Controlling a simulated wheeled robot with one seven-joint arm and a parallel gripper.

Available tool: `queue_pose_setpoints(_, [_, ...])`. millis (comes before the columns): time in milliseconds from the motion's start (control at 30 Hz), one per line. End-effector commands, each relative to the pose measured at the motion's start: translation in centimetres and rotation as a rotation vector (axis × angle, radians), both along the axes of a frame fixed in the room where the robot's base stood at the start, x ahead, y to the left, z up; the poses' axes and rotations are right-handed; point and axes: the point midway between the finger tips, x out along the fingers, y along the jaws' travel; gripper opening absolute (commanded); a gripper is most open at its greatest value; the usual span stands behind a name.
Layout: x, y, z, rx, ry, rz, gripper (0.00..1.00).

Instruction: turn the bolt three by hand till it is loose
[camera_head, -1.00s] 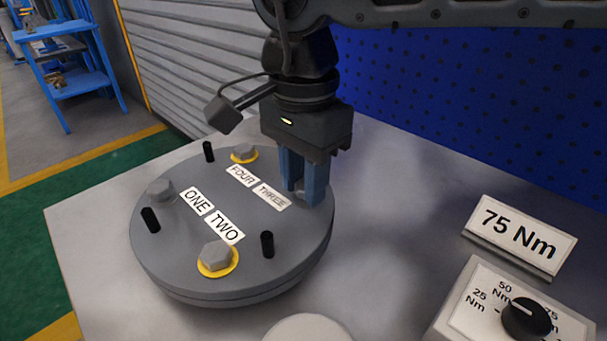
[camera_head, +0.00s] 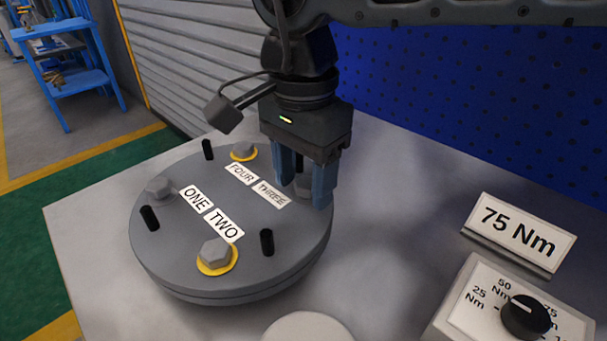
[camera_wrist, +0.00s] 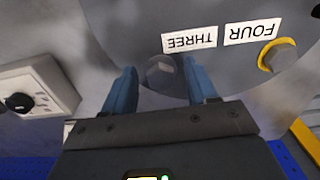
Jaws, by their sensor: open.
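The round grey flange cover (camera_head: 190,258) lies on the bench with its labelled bolts. Bolt three (camera_head: 303,186) is a grey hex head by the label THREE (camera_head: 271,194), partly hidden behind a finger; no yellow ring shows around it. In the wrist view bolt three (camera_wrist: 160,72) sits between the blue fingertips. My gripper (camera_head: 304,185) points down over it, open, one finger on each side, with gaps to the head. Bolt two (camera_head: 214,252) and bolt four (camera_head: 243,150) have yellow rings. Bolt one (camera_head: 160,188) shows no ring.
Several black pins (camera_head: 267,243) stand up from the cover. A 75 Nm sign (camera_head: 520,232) and a dial box (camera_head: 477,309) are at the right of the bench. A pale round disc (camera_head: 308,328) is at the front. A blue pegboard (camera_head: 470,100) stands behind.

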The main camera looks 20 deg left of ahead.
Motion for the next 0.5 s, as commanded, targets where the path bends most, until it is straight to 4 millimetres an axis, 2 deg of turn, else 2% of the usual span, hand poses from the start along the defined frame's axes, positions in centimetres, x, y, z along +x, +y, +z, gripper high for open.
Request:
queue_pose_setpoints(267, [0.1,0.0,1.8,0.001,-0.003,-0.001,0.57])
queue_pose_setpoints(500, [0.0,0.0,5.6,0.000,-0.002,0.000,0.57])
